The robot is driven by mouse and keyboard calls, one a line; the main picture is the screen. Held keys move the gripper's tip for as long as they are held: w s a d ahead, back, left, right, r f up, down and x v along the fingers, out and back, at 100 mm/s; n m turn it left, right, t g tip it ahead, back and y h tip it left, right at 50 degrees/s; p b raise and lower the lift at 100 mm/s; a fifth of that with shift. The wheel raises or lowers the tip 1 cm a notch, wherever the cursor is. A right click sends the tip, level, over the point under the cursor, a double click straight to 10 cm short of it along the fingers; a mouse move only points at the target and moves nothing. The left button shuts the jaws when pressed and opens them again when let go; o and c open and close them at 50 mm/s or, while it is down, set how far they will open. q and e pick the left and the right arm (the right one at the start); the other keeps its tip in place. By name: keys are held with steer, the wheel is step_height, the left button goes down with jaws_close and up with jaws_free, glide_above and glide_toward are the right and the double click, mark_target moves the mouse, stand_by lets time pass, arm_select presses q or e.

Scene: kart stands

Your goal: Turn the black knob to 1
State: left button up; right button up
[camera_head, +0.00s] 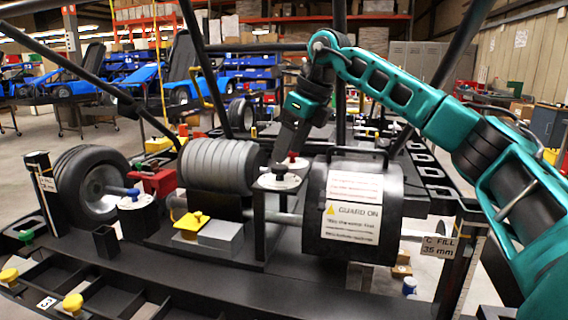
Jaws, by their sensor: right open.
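A small dark knob (280,169) stands on a pale round dial plate (278,182), on top of a black post in the middle of the bench. Its markings are too small to read. My right gripper (285,155) comes down from above, just behind the dial, with its fingers pointing down. It is open and holds nothing that I can see. The fingertips are partly hidden behind the dial, and I cannot tell whether they touch anything. My left gripper is not in view.
A red knob (292,157) sits just behind the dial, close to my right gripper. A black guarded drum (318,215) stands right of the post, a grey ribbed roller (220,165) left of it. A blue-handled knob (124,191) is farther left. Black frame bars cross above.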

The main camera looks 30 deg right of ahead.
mark_target(281, 166)
steer(key=shift+x, duration=1.95)
steer(key=shift+c, duration=0.4)
